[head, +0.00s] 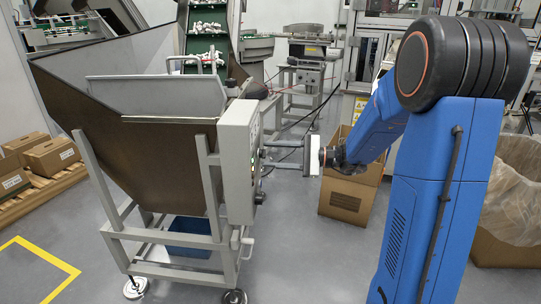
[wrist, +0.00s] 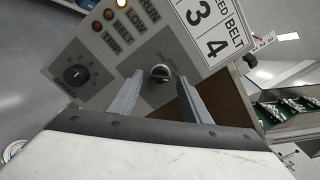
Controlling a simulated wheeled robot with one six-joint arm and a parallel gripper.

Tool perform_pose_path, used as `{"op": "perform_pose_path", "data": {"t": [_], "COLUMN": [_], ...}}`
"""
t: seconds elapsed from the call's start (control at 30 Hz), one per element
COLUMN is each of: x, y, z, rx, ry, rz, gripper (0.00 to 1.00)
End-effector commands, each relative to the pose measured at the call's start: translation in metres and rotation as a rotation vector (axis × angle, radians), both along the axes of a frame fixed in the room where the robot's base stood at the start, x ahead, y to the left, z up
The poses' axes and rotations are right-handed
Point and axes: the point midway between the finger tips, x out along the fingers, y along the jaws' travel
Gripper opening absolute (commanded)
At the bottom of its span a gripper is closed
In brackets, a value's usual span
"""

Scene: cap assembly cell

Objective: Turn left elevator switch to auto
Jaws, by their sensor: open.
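The elevator's grey control box (head: 237,160) is on the side of the hopper frame in the head view, and its panel (wrist: 130,52) fills the upper middle of the wrist view, tilted. A small dark rotary switch (wrist: 160,73) with a pale pointer sits on the panel; its small lettering is too blurred to read fully. My gripper (wrist: 159,76) is open, its two grey fingers on either side of this switch; I cannot tell whether they touch it. In the head view my gripper (head: 266,158) reaches the front of the box, and the switch is not discernible.
A black dial (wrist: 76,75) sits left of the switch, near indicator lamps (wrist: 108,14) labelled RUN, LOW and TRIP. A numbered white sign (wrist: 213,28) is on the right. The large hopper (head: 150,150) stands left of my arm. A cardboard box (head: 348,198) is on the floor behind my gripper.

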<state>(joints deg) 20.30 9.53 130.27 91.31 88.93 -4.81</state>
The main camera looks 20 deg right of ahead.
Motion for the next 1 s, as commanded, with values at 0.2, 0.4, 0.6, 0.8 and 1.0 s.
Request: {"op": "perform_pose_path", "data": {"t": [0.2, 0.4, 0.6, 0.8, 1.0], "x": [0.0031, 0.0033, 0.0033, 0.0032, 0.0031], "y": [0.0081, 0.0083, 0.0081, 0.008, 0.008], "z": [-0.0002, -0.0001, -0.0001, -0.0002, -0.0003], "rx": [-0.001, -0.001, -0.001, -0.002, -0.019], "ry": [0.0, 0.0, 0.0, -0.003, -0.045], "rz": [0.001, -0.001, -0.001, -0.001, 0.001], "gripper": [0.43, 0.43, 0.08, 0.02, 0.02]}}
